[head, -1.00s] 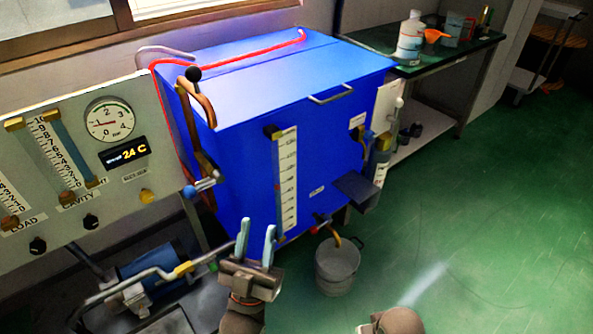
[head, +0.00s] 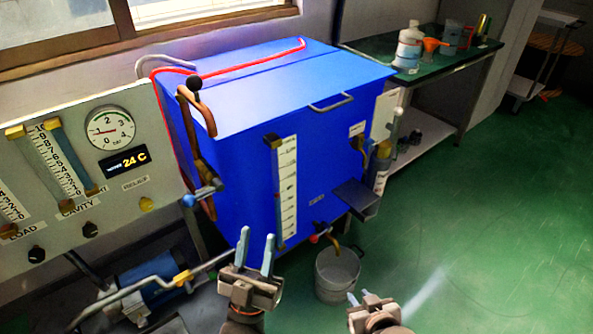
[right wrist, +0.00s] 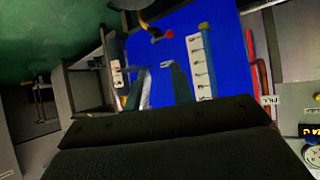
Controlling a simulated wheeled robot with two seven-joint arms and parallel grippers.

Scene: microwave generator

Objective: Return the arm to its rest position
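My left gripper (head: 256,250) is at the lower middle of the head view, in front of the blue tank (head: 235,160). Its two pale fingers stand apart with nothing between them. My right gripper (head: 361,297) is low in the head view, right of my left gripper and in front of the grey bucket (head: 338,284). In the right wrist view its fingers (right wrist: 157,70) are apart and empty, with the blue tank behind them. Neither gripper visibly touches anything.
A control panel (head: 60,190) with gauge and knobs stands at left. A bent metal lever (head: 135,288) and blue pump (head: 150,280) lie low left. The bucket stands below the tank's tap (head: 335,243). A bench (head: 440,62) holds bottles. Green floor (head: 490,230) at right is clear.

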